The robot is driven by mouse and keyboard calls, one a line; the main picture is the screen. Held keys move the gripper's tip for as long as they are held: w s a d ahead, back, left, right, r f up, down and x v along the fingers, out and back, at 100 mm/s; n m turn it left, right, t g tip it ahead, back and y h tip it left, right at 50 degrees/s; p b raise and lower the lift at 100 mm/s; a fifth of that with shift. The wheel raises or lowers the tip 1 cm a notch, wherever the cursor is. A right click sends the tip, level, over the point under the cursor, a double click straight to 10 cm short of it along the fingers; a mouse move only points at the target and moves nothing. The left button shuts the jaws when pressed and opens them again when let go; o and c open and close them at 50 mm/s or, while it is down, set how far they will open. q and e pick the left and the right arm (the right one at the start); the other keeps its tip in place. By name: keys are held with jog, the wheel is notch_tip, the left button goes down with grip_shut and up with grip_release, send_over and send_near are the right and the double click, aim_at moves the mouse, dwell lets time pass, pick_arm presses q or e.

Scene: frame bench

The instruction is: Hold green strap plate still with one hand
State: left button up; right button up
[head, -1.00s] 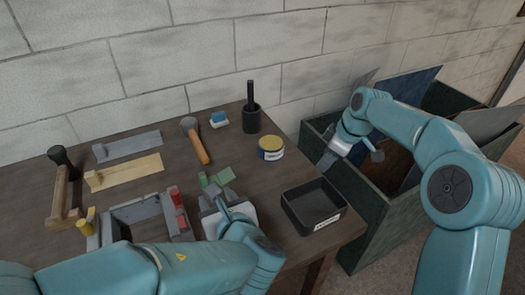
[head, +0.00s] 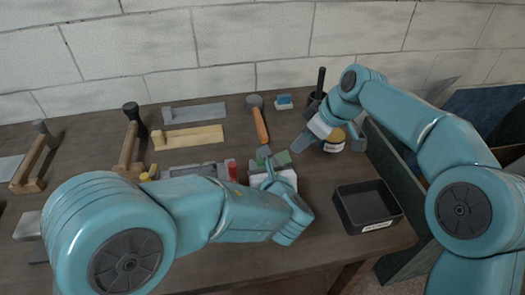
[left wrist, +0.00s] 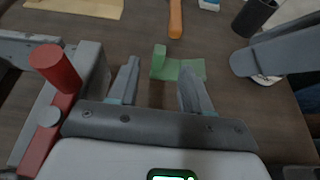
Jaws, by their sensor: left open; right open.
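The green strap plate (head: 283,158) lies on the bench, with a short upturned end on its left; it also shows in the left wrist view (left wrist: 187,69). My left gripper (head: 267,170) is open just in front of it. In the left wrist view the fingers (left wrist: 160,82) point at the plate, which lies at and beyond their tips, not clamped. The left arm hides part of the bench. My right gripper (head: 322,140) is open and empty, to the right of the plate beside the tin; one grey finger enters the left wrist view at the right.
A tin (head: 334,146) and a dark cup (head: 316,102) stand near the right gripper. A black tray (head: 367,205) is at front right. A hammer (head: 261,125) lies behind the plate. A red-handled clamp (left wrist: 62,85) is left of the left fingers.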

aim_at(261, 165)
pick_arm(q)
jog(key=x, duration=0.8)
jog(key=shift+w+f, duration=0.1)
jog(key=shift+w, duration=0.25)
grip_shut()
pick_arm(e)
jog(key=shift+c, duration=0.3)
